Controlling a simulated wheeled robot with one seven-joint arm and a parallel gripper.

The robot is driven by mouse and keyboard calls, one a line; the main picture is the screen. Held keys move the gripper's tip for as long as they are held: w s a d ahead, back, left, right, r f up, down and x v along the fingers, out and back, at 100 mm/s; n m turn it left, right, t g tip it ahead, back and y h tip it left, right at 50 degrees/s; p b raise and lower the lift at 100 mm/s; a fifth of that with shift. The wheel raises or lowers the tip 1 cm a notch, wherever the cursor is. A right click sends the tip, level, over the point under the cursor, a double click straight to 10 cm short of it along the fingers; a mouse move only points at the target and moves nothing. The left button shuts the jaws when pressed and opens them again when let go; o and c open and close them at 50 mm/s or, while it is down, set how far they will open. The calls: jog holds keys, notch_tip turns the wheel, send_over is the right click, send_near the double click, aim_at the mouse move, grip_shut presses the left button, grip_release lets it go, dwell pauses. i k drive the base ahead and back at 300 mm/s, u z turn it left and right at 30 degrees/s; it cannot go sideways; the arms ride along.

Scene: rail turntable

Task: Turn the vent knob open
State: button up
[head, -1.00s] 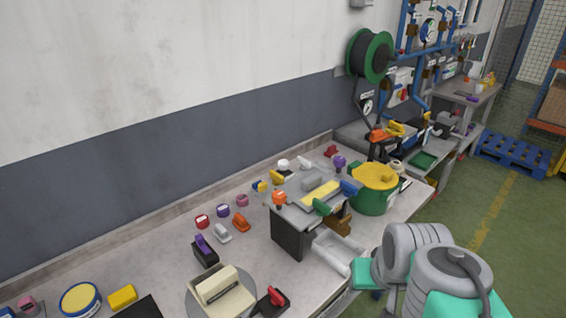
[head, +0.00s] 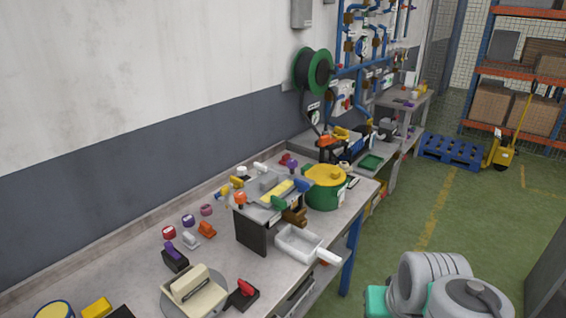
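I cannot tell which part is the vent knob. Several small coloured knobs and handles stand on the long bench (head: 130,272), among them a red knob (head: 169,232), a purple knob (head: 188,220) and an orange handle (head: 207,229). A blue pipe panel (head: 343,58) with gauges and small fittings is on the wall further back; its details are too small to read. Only grey and green links of my arm show at the lower right, over the floor and apart from the bench. My gripper is out of view.
A green pot with a yellow lid (head: 325,176) and a white tray with a handle (head: 300,243) are near the bench's front edge. A green-rimmed reel (head: 313,70) hangs on the wall. A blue pallet (head: 450,151) lies beyond. The green floor (head: 400,215) beside the bench is clear.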

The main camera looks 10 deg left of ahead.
aim_at(242, 172)
jog(key=z, duration=0.6)
jog(key=i, duration=1.05)
jog(key=u, duration=0.8)
